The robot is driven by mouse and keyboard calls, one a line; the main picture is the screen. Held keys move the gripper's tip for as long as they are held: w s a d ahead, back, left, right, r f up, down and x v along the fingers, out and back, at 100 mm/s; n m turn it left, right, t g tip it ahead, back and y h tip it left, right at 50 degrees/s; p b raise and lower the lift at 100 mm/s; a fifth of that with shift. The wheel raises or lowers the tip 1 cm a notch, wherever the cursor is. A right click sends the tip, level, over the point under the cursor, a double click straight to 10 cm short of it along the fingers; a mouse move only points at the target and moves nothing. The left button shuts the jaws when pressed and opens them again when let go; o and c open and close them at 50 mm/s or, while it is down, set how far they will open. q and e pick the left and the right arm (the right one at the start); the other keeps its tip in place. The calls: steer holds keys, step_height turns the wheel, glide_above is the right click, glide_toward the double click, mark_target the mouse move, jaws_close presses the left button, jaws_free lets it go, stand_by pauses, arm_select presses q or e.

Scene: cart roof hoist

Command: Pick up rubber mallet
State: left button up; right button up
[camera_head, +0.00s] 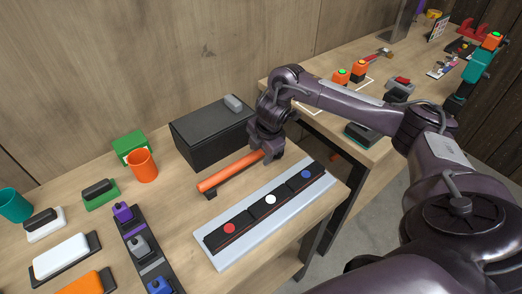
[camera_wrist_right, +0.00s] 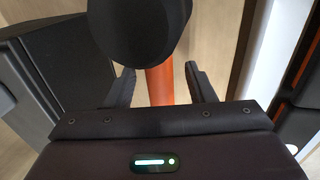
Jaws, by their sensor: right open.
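The rubber mallet has an orange handle (camera_head: 228,173) that lies along the table between the black box and the light tray. Its left end sits by a small black block. My right gripper (camera_head: 265,153) is over the handle's right end and hides part of the mallet in the head view. In the right wrist view, the mallet's round black head (camera_wrist_right: 138,25) is just beyond the fingers. The orange handle (camera_wrist_right: 160,85) runs between the open fingers of my right gripper (camera_wrist_right: 160,85), with gaps on both sides. My left gripper is not in view.
The black box (camera_head: 205,133) with a grey block on top stands close behind the mallet. The light tray (camera_head: 228,258) with three dark blocks lies in front. An orange cup (camera_head: 142,166) stands to the left. Another table (camera_head: 420,72) stands at the right.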

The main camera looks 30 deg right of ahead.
steer(key=shift+w+f, duration=0.15)
steer(key=shift+f, duration=0.25)
steer(key=shift+c, duration=0.2)
steer(key=c, duration=1)
steer(key=shift+r, duration=0.1)
jaws_close()
